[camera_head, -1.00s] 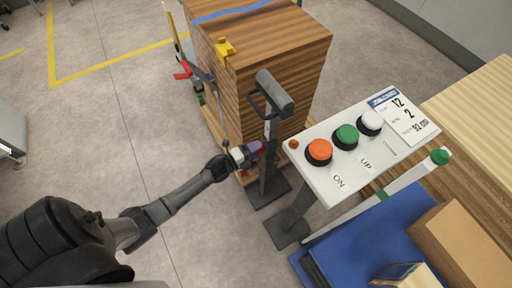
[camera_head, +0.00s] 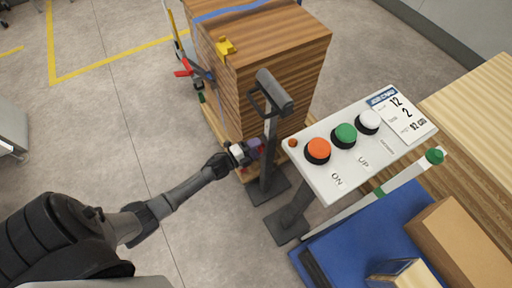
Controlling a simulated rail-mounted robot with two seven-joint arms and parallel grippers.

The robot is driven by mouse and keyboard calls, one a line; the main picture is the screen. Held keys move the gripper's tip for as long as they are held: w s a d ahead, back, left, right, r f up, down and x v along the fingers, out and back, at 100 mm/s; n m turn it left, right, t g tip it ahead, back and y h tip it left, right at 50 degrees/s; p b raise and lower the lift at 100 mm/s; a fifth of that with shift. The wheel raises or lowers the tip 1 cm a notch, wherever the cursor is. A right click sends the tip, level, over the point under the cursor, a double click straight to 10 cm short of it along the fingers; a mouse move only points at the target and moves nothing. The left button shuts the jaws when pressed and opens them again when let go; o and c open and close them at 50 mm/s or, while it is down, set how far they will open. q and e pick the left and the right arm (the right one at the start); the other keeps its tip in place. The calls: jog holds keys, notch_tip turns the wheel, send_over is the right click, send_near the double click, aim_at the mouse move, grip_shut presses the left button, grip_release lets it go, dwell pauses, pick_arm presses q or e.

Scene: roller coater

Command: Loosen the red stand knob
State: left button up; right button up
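A dark stand (camera_head: 270,150) with a grey roller (camera_head: 274,91) on top stands upright in front of the stacked boards. My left arm reaches in from the lower left, and its gripper (camera_head: 247,152) is at the left side of the stand's post, low down. A small red patch (camera_head: 240,170) shows just under the gripper; I cannot tell whether it is the knob. The knob is not clearly seen and may be hidden by the gripper. The fingers are too small to tell whether they are open or shut, or touch the post. My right gripper is out of view.
A white control panel (camera_head: 340,185) with orange, green and white buttons stands right of the stand. A tall board stack (camera_head: 275,45) is behind. A blue surface (camera_head: 350,235) with boxes is at lower right. Open floor (camera_head: 120,130) lies left.

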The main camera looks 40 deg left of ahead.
pick_arm(q)
jog(key=o, duration=0.4)
jog(key=shift+c, duration=0.2)
jog(key=p+v, duration=0.3)
jog(key=v, duration=1)
jog(key=shift+s, duration=0.4)
